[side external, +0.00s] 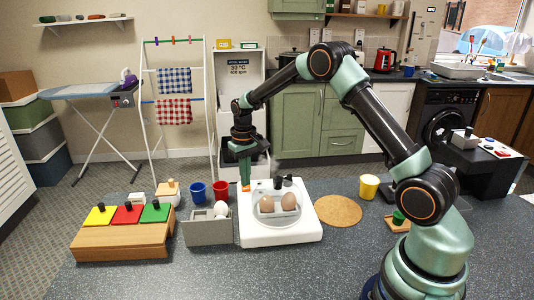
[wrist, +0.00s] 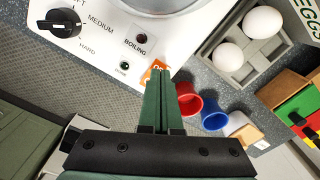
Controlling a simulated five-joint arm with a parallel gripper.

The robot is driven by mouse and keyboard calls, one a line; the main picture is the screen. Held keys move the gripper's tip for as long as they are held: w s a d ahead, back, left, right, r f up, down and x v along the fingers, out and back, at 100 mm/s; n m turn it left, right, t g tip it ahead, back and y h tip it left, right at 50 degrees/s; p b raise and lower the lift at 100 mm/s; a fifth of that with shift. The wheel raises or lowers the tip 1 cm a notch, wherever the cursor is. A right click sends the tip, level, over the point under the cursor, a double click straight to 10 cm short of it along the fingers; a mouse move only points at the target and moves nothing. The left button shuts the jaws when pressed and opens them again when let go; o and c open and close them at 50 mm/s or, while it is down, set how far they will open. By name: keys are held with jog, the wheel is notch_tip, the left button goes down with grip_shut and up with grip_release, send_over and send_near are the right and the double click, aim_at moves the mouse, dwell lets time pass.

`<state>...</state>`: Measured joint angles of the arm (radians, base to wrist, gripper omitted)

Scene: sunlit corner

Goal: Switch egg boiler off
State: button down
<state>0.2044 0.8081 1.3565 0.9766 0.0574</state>
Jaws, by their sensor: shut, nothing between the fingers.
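The white egg boiler (side external: 280,236) stands on the dark speckled worktop, with brown eggs (side external: 288,201) in its round well. In the wrist view its panel (wrist: 105,65) shows a black dial (wrist: 60,23) beside the words MEDIUM and HARD, a dark red BOILING lamp (wrist: 141,39) and a dark green lamp (wrist: 124,65). An orange switch (wrist: 155,70) with white letters sits at the panel's edge, partly hidden by my fingers. My gripper (side external: 245,187) is shut and empty, its tips over or against the switch; contact is unclear. The switch's position cannot be read.
A grey egg box (side external: 207,233) with white eggs, a blue cup (side external: 197,192) and a red cup (side external: 220,190) stand left of the boiler. A wooden block with coloured pads (side external: 122,240) lies further left.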

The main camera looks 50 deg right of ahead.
aim_at(246, 189)
jog(key=shift+r, duration=3)
jog(key=s+a+r+n+t, duration=0.25)
jog(key=s+a+r, duration=0.35)
jog(key=s+r, duration=0.45)
jog(key=s+a+r+t, duration=0.2)
jog(key=s+a+t, duration=0.1)
jog(key=s, duration=0.7)
jog(key=shift+s+a+r, duration=0.2)
jog(key=shift+s+a, duration=0.1)
jog(key=shift+a, duration=0.35)
jog(key=shift+n, duration=0.25)
